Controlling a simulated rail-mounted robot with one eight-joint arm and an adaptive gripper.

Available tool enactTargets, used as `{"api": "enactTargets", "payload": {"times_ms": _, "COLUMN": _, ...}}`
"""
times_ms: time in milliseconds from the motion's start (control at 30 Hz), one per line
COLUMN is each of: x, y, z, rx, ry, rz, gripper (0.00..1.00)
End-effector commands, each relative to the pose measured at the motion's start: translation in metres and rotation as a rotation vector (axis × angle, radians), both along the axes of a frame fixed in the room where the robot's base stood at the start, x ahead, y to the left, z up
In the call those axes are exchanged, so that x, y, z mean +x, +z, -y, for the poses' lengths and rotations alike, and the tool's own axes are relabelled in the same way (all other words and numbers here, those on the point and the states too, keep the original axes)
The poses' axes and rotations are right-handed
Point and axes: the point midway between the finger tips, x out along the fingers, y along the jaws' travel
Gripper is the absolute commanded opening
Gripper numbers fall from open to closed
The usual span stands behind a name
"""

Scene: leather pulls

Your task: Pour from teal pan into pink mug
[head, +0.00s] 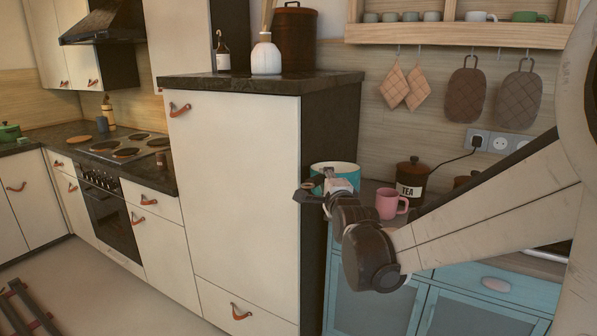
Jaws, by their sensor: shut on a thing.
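The teal pan (347,171) shows in the head view just right of the tall white cabinet. Its pale inside and far rim are visible, and it looks about level. My gripper (326,184) is at the pan's near side, shut on it, and hides much of its front; the exact grip point is hard to see. The mug is apart from the pan in the picture. The contents of both are hidden.
A brown TEA canister (411,177) stands behind the mug, with another brown vessel (466,181) to its right. The tall cabinet (330,130) rises close to the left of the pan. My arm crosses in front of the counter's right part. A cord hangs from the socket (477,141).

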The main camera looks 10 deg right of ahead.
Motion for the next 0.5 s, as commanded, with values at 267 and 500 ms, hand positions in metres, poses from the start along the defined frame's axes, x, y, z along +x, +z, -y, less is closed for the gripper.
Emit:
{"api": "enactTargets", "payload": {"times_ms": 267, "x": 0.037, "y": -0.005, "z": 0.024, "rx": -0.004, "ry": -0.03, "rz": 0.026, "gripper": 0.0}}
{"api": "enactTargets", "payload": {"times_ms": 500, "x": 0.065, "y": -0.011, "z": 0.045, "rx": -0.008, "ry": -0.058, "rz": 0.05, "gripper": 0.0}}
